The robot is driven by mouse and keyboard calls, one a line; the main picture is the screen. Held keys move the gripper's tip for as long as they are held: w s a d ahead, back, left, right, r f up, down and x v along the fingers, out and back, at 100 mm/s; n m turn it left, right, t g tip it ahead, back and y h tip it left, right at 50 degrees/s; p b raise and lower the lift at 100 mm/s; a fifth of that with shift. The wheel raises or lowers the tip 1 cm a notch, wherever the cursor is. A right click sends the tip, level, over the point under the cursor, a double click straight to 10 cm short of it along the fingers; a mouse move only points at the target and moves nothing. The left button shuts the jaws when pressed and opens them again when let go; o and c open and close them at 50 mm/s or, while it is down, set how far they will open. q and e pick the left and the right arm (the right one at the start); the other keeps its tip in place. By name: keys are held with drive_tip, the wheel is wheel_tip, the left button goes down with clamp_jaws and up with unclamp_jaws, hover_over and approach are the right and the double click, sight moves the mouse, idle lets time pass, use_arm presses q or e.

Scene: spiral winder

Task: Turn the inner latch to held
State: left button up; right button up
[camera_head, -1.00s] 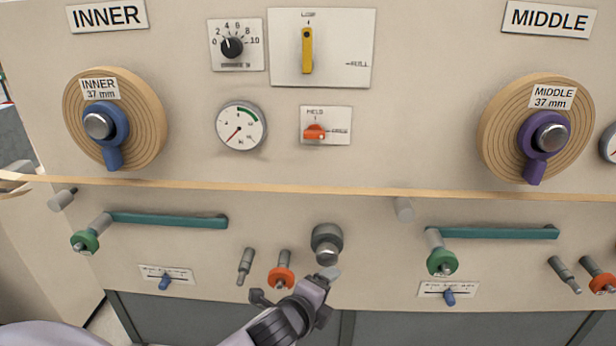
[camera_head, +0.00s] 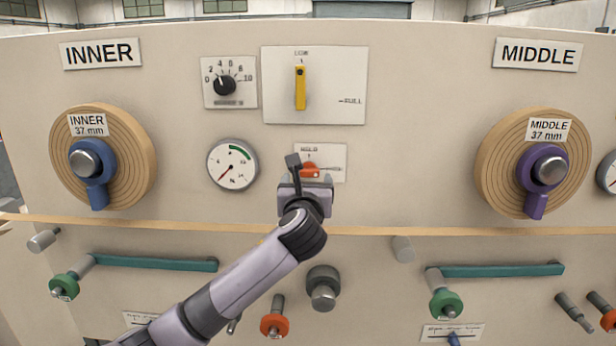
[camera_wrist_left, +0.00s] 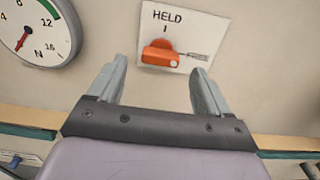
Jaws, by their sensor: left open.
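The inner latch is an orange knob (camera_head: 309,170) on a small white plate (camera_head: 335,160) marked HELD at its top. In the left wrist view the knob (camera_wrist_left: 161,56) lies sideways, its pointer end toward the label at the right, not up at the HELD mark. My left gripper (camera_head: 306,184) is in front of the plate, just below the knob. In the left wrist view its two fingers (camera_wrist_left: 160,70) are spread, with the knob above and between their tips, apparently not touched. My right gripper is not in view.
A round gauge (camera_head: 232,165) is left of the latch, and a yellow lever (camera_head: 300,88) is above it. A wooden ledge (camera_head: 400,230) runs below. The INNER spool (camera_head: 135,160) and MIDDLE spool (camera_head: 495,165) are to either side. A grey knob (camera_head: 323,283) sits lower down.

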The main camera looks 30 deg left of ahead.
sight(308, 175)
use_arm(q)
drive_tip(key=shift+x, duration=2.15)
drive_tip(key=c, duration=1)
drive_tip(key=shift+c, duration=0.2)
